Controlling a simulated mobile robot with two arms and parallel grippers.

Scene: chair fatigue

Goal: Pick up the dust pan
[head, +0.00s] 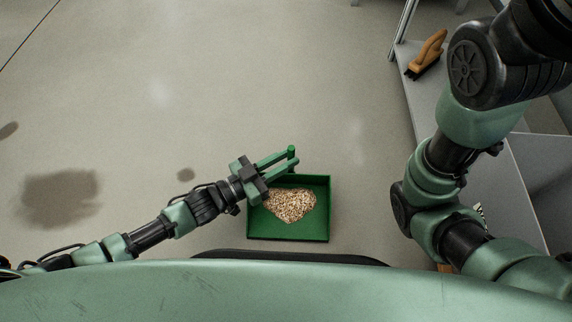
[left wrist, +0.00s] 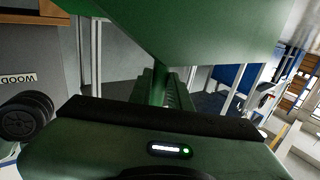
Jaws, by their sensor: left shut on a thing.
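The green dust pan (head: 288,230) shows at the bottom middle of the head view, with a heap of tan shavings (head: 292,205) in it. My left gripper (head: 282,162) is at the pan's far edge, shut on its green handle (head: 291,151). In the left wrist view the pan (left wrist: 190,30) fills the top, and its handle (left wrist: 160,85) runs down between my fingers (left wrist: 172,95). My right arm crosses the right side of the head view, but its gripper is out of view.
A brush with an orange-brown handle (head: 428,52) lies on a grey surface (head: 408,88) at the upper right. Dark stains (head: 60,198) mark the floor at the left. The floor beyond the pan is clear.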

